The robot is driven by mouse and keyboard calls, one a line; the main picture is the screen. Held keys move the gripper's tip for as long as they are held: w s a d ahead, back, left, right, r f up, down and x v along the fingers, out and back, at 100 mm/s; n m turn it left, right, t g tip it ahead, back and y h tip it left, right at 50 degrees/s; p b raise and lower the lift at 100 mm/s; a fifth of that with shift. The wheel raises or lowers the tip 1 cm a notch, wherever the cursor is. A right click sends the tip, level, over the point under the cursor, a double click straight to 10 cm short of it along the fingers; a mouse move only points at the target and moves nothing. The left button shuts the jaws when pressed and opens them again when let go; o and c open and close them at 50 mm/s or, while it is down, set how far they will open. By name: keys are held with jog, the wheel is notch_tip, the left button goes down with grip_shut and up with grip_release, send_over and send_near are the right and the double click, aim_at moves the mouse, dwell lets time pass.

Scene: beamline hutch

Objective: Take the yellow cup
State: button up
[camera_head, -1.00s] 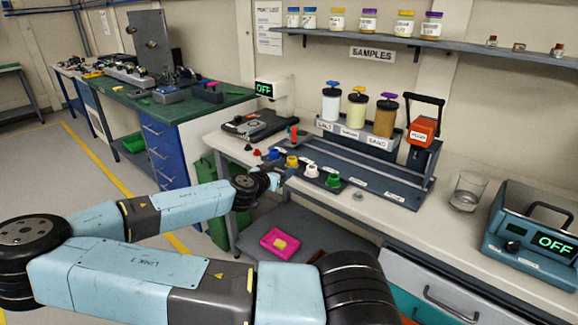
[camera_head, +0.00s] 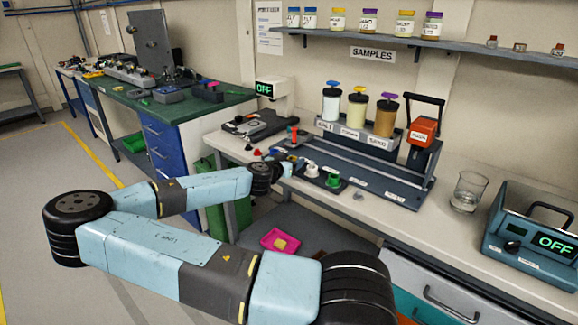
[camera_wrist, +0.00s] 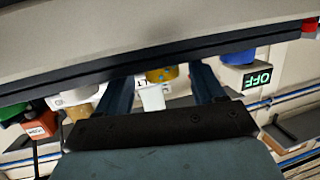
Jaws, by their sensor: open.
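The yellow cup (camera_wrist: 162,74) shows in the wrist view between the two fingers of my gripper (camera_wrist: 161,83), near the dark edge of the rack. The fingers are open, with a gap on each side of the cup; I cannot tell how deep it sits between them. In the head view my gripper (camera_head: 289,168) is at the row of cups on the bench, and the yellow cup is mostly hidden behind it.
The white cup (camera_head: 311,170) and green cup (camera_head: 333,180) stand to the right of my gripper, and the blue cup (camera_wrist: 238,57) on the other side. Behind stand dispensers (camera_head: 357,108) and an orange-headed device (camera_head: 423,131). A glass beaker (camera_head: 467,191) stands farther right.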

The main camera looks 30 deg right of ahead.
jog(key=c, duration=1.1)
jog(key=shift+c, duration=0.2)
